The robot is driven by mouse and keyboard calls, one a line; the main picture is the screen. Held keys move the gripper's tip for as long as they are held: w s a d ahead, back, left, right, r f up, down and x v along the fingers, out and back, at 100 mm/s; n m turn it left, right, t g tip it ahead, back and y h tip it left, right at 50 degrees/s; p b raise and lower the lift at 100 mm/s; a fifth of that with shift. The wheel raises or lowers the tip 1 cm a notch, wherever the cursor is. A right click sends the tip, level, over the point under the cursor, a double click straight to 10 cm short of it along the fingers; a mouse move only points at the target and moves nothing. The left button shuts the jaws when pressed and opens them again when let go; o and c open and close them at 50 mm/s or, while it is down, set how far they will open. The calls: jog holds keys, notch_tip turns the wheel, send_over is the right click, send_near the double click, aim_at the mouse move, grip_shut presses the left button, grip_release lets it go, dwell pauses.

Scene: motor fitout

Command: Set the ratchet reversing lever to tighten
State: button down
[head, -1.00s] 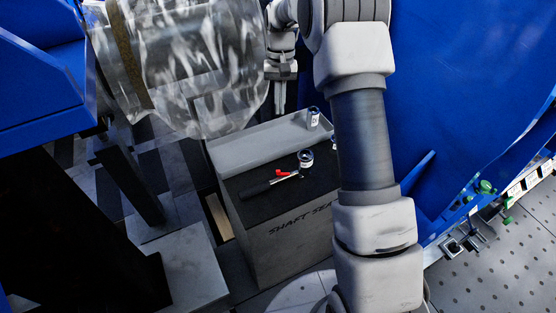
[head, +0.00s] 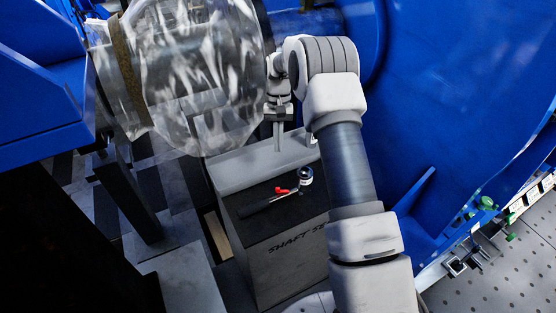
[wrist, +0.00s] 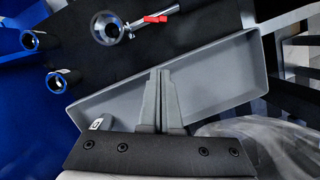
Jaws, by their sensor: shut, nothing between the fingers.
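The ratchet has a dark handle (head: 256,208) and lies on the black top of a box, with a round head (head: 305,176) at its right end. Its red reversing lever (head: 282,191) sticks out near the head. The wrist view also shows the red lever (wrist: 155,18) and the ring-shaped head (wrist: 107,28) at the top. Which setting the lever is in, I cannot tell. My gripper (head: 279,147) points down over the grey tray behind the ratchet, apart from the lever. Its fingers (wrist: 160,75) are together and empty.
The grey tray (head: 228,176) runs along the back of the box (head: 285,262). Two blue-rimmed sockets (wrist: 30,40) show at the left in the wrist view. A plastic-wrapped cylinder (head: 200,85) hangs close to the left of my gripper. A large blue housing (head: 440,100) stands at the right.

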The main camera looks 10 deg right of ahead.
aim_at(278, 188)
jog(key=x, duration=0.9)
jog(key=shift+b, duration=0.4)
jog(key=shift+s+a, duration=0.25)
jog(key=shift+s, duration=0.75)
jog(key=shift+s+a, duration=0.2)
jog(key=shift+s, duration=0.75)
jog(key=shift+s+a+n+h, duration=0.15)
jog(key=shift+s+a+n, duration=0.05)
jog(key=shift+n, duration=0.5)
jog(key=shift+s+a+n+h, duration=0.15)
jog(key=shift+n, duration=0.55)
jog(key=n, duration=0.1)
jog(key=s+n, duration=0.1)
jog(key=n, duration=0.1)
jog(key=shift+a+h, duration=0.3)
jog(key=shift+h, duration=0.1)
jog(key=shift+s+a+n+h, duration=0.1)
jog(key=shift+s+n+h, duration=0.1)
jog(key=shift+n, duration=0.5)
jog(key=shift+s+a+n+h, duration=0.1)
jog(key=shift+s+n+h, duration=0.1)
jog(key=shift+n, duration=0.5)
jog(key=shift+s+n+t+h, duration=0.15)
jog(key=shift+s+n, duration=0.1)
jog(key=shift+n, duration=0.5)
jog(key=shift+s+n+t+h, duration=0.15)
jog(key=shift+s+n, duration=0.05)
jog(key=shift+n, duration=0.55)
jog(key=shift+d, duration=0.1)
